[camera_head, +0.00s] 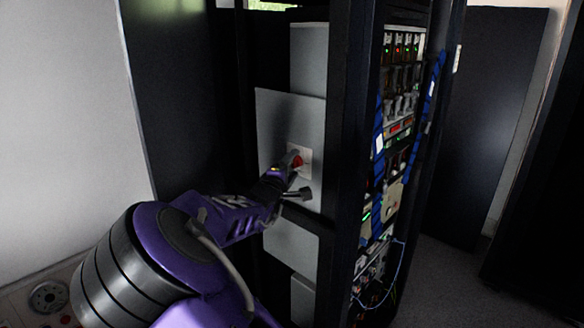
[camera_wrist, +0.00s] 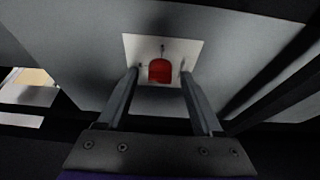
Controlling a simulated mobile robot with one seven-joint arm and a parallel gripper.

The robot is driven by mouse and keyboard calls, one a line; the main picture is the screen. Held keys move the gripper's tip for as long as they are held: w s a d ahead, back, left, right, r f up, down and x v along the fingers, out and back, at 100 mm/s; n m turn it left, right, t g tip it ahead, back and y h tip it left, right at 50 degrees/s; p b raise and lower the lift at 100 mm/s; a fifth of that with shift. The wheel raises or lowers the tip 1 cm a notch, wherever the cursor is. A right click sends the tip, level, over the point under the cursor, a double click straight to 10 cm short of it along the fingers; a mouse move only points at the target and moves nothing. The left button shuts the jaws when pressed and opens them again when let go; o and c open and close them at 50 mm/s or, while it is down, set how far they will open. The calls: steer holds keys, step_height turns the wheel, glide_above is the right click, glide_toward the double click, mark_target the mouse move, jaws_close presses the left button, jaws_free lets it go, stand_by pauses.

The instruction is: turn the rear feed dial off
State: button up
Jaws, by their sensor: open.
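The rear feed dial (camera_wrist: 160,70) is a red knob on a pale square plate (camera_wrist: 191,47), with small dark marks around it. In the head view the dial (camera_head: 298,161) shows as a small red spot on the plate (camera_head: 305,171), set in a grey panel on the side of the rack. My gripper (camera_wrist: 158,76) is open, with one finger to the left and one to the right of the dial. Both fingertips are close to the plate. I cannot tell whether either finger touches the dial. In the head view my gripper (camera_head: 293,170) partly hides the dial and plate.
A black rack post (camera_head: 345,120) stands just right of the panel. Beyond it, a rack of equipment (camera_head: 402,75) has lit indicators and blue cables (camera_head: 378,140). A white wall (camera_head: 60,120) is at the left. Open floor (camera_head: 450,290) lies at the lower right.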

jaws_close()
steer(key=shift+m, duration=0.4)
steer(key=m+b, duration=0.1)
steer(key=m, duration=0.1)
steer(key=m+t+h+b, duration=0.1)
steer(key=shift+f+m, duration=0.35)
steer(key=shift+m, duration=0.05)
steer(key=m+h+b, duration=0.1)
steer(key=m, duration=0.1)
steer(key=m+h+b, duration=0.1)
steer(key=m, duration=0.1)
steer(key=m+t+b, duration=0.1)
steer(key=m+b, duration=0.1)
steer(key=shift+w+a+f+h, duration=0.1)
steer(key=shift+f+h, duration=0.15)
steer(key=shift+h, duration=0.15)
steer(key=m+h+b, duration=0.2)
steer(key=m, duration=0.3)
steer(key=shift+w+a, duration=0.1)
steer(key=m+h, duration=0.1)
steer(key=m, duration=0.2)
steer(key=m+g+h, duration=0.1)
steer(key=m+h, duration=0.1)
steer(key=m, duration=0.1)
steer(key=shift+w+a+r+m+b, duration=0.1)
steer(key=shift+a+m+b, duration=0.05)
steer(key=shift+m+b, duration=0.2)
steer(key=shift+m+g, duration=0.25)
steer(key=shift+g, duration=0.15)
